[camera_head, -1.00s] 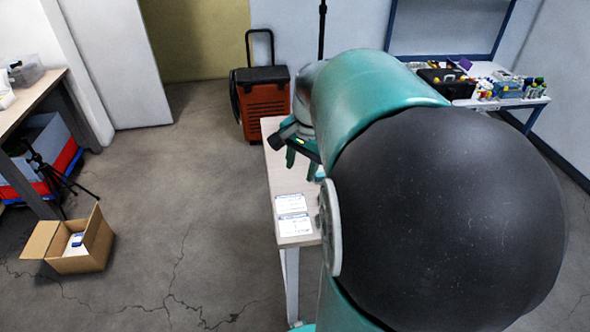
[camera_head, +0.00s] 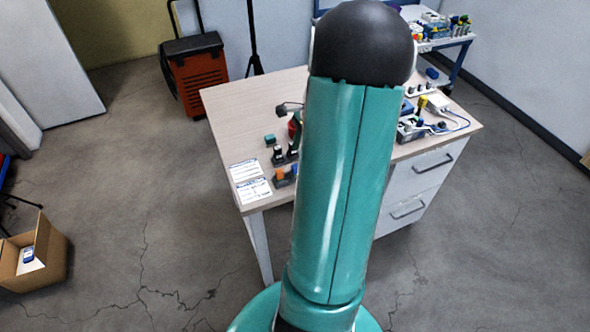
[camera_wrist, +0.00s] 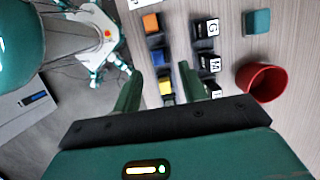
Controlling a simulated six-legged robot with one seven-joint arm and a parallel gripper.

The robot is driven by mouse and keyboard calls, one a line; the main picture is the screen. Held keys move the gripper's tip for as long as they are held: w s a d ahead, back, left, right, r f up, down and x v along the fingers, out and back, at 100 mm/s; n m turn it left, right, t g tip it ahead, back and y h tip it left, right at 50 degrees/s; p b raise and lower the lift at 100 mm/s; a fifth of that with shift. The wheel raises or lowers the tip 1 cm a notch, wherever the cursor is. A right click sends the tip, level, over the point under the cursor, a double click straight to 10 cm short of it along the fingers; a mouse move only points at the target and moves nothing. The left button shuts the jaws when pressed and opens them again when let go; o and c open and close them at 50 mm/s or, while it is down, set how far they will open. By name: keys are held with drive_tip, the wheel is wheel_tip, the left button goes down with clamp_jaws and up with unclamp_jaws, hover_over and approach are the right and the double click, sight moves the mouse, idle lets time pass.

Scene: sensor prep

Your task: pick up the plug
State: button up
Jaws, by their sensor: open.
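My gripper (camera_wrist: 158,69) is open in the wrist view, its two green fingers apart and pointing down toward the desk. Between and beyond the fingers is a row of small blocks in dark holders: an orange one (camera_wrist: 151,22), a blue one (camera_wrist: 160,56) and a yellow one (camera_wrist: 166,86). Black lettered pieces (camera_wrist: 207,29) stand in a row beside them. I cannot tell which piece is the plug. Nothing shows held between the fingers. In the head view my arm hides the gripper and part of the desk; the orange block (camera_head: 279,173) shows left of it.
A red cup (camera_wrist: 264,82) and a teal block (camera_wrist: 257,21) lie right of the rows. On the desk (camera_head: 235,105), paper cards (camera_head: 245,170) lie at the front left. Items and a white cable (camera_head: 452,124) crowd its right side. The desk's left rear is clear.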

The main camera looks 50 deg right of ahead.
sight(296, 165)
drive_tip(key=shift+x, duration=2.8)
drive_tip(key=shift+s, duration=0.15)
clamp_jaws()
drive_tip(key=shift+r, duration=0.1)
